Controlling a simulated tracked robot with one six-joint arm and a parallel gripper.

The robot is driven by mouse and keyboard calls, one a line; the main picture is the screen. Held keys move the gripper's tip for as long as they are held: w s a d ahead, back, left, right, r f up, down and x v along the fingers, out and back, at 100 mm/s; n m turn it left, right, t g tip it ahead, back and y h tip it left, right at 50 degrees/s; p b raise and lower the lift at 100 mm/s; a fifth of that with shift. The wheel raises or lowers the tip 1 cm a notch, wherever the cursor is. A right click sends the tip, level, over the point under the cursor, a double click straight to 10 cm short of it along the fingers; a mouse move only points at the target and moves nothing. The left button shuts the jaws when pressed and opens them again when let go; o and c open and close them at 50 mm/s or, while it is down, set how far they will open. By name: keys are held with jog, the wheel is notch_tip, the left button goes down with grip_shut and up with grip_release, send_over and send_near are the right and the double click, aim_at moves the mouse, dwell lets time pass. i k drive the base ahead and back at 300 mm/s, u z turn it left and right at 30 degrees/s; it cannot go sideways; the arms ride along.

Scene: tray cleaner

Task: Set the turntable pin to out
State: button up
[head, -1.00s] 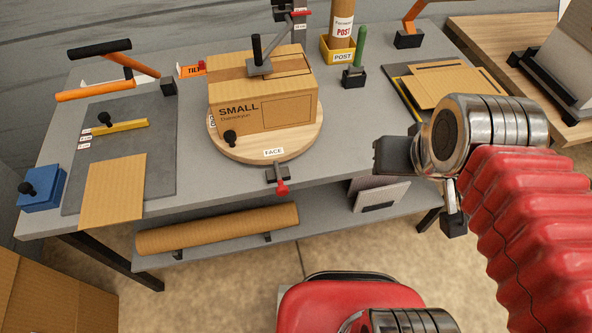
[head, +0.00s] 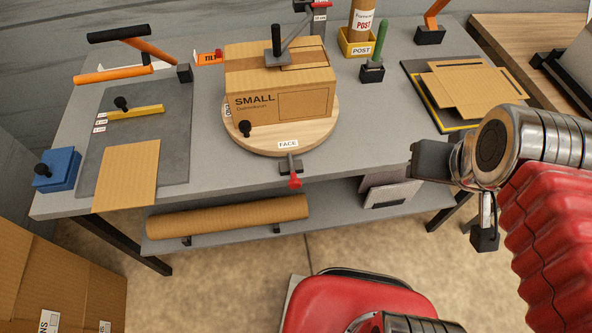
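The turntable (head: 318,137) is a round wooden disc near the table's front edge, with a FACE label (head: 288,144) on its front rim. The turntable pin (head: 294,181) has a red knob and sits in a dark bracket at the table edge, just below that label. Whether it is in or out is hard to tell. A cardboard box (head: 255,81) marked SMALL rests on the turntable. My gripper (head: 433,160) is a dark shape at the end of my arm, right of the pin and well apart from it. Its fingers are not clear, and I see nothing held.
A black-handled lever arm (head: 278,47) reaches over the box. A yellow POST holder (head: 357,43) and a green-handled tool (head: 379,45) stand behind. A cardboard roll (head: 230,217) lies on the lower shelf. The space in front of the pin looks clear.

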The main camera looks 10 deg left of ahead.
aim_at(295, 183)
jog(key=k, duration=1.75)
jog(key=u, duration=1.1)
jog(key=i, duration=1)
jog(key=u, duration=0.1)
